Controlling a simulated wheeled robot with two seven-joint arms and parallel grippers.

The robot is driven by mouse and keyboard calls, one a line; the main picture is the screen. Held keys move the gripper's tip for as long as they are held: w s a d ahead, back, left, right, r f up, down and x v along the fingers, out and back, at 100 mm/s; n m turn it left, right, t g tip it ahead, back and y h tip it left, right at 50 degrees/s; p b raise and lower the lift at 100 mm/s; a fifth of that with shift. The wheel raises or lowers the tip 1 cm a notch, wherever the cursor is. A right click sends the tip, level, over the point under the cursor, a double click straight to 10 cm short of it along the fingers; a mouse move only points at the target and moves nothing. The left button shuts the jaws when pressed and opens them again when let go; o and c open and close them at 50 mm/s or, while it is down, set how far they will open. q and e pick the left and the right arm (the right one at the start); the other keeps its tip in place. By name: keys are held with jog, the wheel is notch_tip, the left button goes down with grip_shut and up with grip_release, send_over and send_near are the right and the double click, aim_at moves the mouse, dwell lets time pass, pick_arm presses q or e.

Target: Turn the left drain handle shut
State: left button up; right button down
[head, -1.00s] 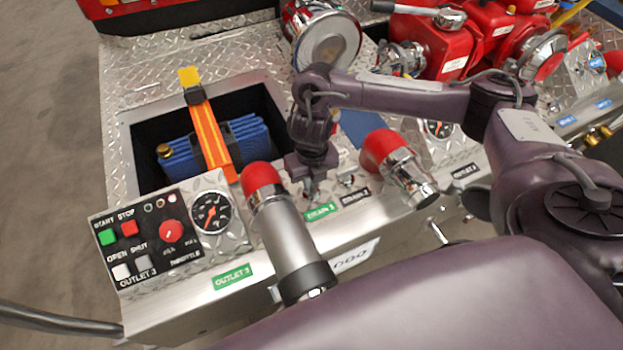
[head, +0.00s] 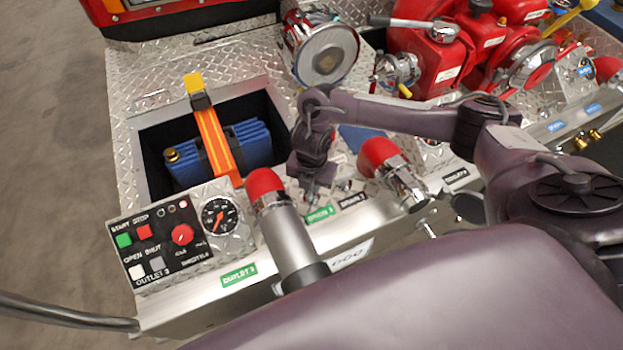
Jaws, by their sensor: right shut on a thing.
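My right gripper (head: 309,192) points down at the front edge of the metal panel, just above the green DRAIN 3 label (head: 319,213). It is shut on the left drain handle, which is mostly hidden by the fingers, so I cannot tell its angle. A second drain label (head: 353,200) sits just to the right of the green one; its handle is partly hidden by my wrist. My left gripper is not in view.
Red-capped outlets stand close on both sides, left (head: 284,225) and right (head: 394,172). A control panel with a gauge (head: 221,215) is at left. Behind it, an open bin holds a blue folded hose (head: 250,145) under an orange strap (head: 212,135). Red pump parts (head: 432,62) are at back right.

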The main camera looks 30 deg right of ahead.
jog(key=m+p, duration=0.1)
jog(key=m, duration=0.1)
jog(key=m+p, duration=0.1)
jog(key=p, duration=0.1)
jog(key=m+p, duration=0.1)
jog(key=m, duration=0.1)
jog(key=shift+r+m+p, duration=0.25)
jog(key=shift+m+p, duration=0.05)
jog(key=shift+p, duration=0.05)
jog(key=shift+w+f+m+p, duration=0.1)
jog(key=shift+f+m+p, duration=0.05)
jog(key=shift+m+p, duration=1.4)
jog(key=shift+m, duration=0.25)
jog(key=c, duration=1.5)
grip_release()
jog(key=shift+f, duration=0.1)
notch_tip(320, 180, up, 8)
jog(key=shift+f+b, duration=0.1)
jog(key=shift+b, duration=0.2)
jog(key=shift+d, duration=0.1)
